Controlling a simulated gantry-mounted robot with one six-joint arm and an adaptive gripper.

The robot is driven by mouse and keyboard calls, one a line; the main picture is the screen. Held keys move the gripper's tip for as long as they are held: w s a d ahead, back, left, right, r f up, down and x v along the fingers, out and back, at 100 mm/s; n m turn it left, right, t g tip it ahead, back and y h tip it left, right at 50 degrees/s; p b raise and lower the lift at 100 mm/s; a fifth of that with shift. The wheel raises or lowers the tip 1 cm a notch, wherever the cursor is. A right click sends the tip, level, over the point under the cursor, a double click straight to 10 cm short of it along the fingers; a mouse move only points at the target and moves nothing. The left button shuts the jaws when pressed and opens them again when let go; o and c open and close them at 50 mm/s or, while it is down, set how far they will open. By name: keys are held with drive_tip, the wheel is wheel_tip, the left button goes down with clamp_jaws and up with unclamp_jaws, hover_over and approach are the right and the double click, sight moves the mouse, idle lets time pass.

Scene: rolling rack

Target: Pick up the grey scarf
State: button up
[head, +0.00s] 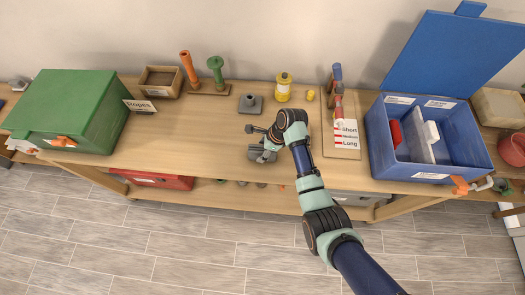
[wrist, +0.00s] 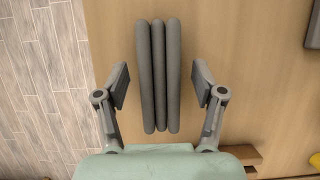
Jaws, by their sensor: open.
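The grey scarf (wrist: 147,75) is folded into long parallel rolls and lies on the wooden table, near its front edge. In the wrist view it lies between the two fingers of my gripper (wrist: 161,84), with a gap on each side. My gripper is open and holds nothing. In the head view my gripper (head: 259,138) hangs over the scarf (head: 258,155) and hides part of it. The height of the fingers over the table is hard to tell.
A grey block (head: 250,104) stands behind the scarf, with a yellow lantern (head: 283,88) to its right. A green box (head: 70,110) is at the left, and an open blue bin (head: 430,172) is at the right. The table left of the scarf is clear.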

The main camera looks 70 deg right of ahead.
drive_tip(key=shift+f, duration=0.25)
idle(0.3)
drive_tip(key=c, duration=1.3)
wheel_tip(320, 180, up, 21)
drive_tip(key=p, duration=0.4)
drive_tip(key=shift+f, duration=0.15)
